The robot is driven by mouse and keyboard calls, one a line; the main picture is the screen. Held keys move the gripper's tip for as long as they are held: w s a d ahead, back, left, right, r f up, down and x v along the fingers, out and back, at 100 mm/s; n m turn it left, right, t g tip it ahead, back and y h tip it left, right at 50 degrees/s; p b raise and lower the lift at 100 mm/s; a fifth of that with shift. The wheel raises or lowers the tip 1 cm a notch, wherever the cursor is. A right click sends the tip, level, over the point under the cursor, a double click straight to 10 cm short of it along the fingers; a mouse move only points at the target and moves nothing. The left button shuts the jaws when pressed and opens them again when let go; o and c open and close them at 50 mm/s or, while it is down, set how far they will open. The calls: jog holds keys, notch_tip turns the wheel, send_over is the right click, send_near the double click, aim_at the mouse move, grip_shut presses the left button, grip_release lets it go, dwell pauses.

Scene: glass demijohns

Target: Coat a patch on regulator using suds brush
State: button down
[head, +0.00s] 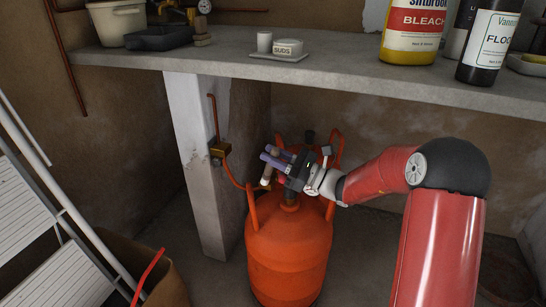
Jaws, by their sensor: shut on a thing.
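An orange gas bottle (288,250) stands on the floor under the shelf. A dark fitting (290,195) shows at its top, partly hidden by my gripper; I cannot tell whether it is the regulator. I cannot tell whether the brush touches anything.
The grey shelf (330,68) runs above my gripper, carrying a bleach bottle (414,30), a dark floor-product bottle (489,45) and a bucket (117,22). The white post (200,180) stands left of the gas bottle. A stepladder (40,225) leans at far left.

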jog(key=w, duration=0.1)
jog(key=w+d+p, duration=0.1)
jog(key=w, duration=0.1)
jog(key=shift+d, duration=0.15)
jog(key=shift+r, duration=0.1)
jog(key=shift+s+a+r, duration=0.1)
jog(key=shift+s+a, duration=0.15)
jog(key=shift+s, duration=0.35)
jog(key=shift+s+a+f, duration=0.1)
jog(key=shift+s+a, duration=0.15)
jog(key=shift+s, duration=0.4)
jog(key=shift+s+a+r, duration=0.1)
jog(key=shift+s+a, duration=0.15)
jog(key=shift+s, duration=0.35)
jog(key=shift+r, duration=0.1)
notch_tip(320, 180, up, 2)
jog(key=shift+r+p, duration=0.1)
jog(key=shift+p, duration=1)
jog(key=shift+r, duration=1.8)
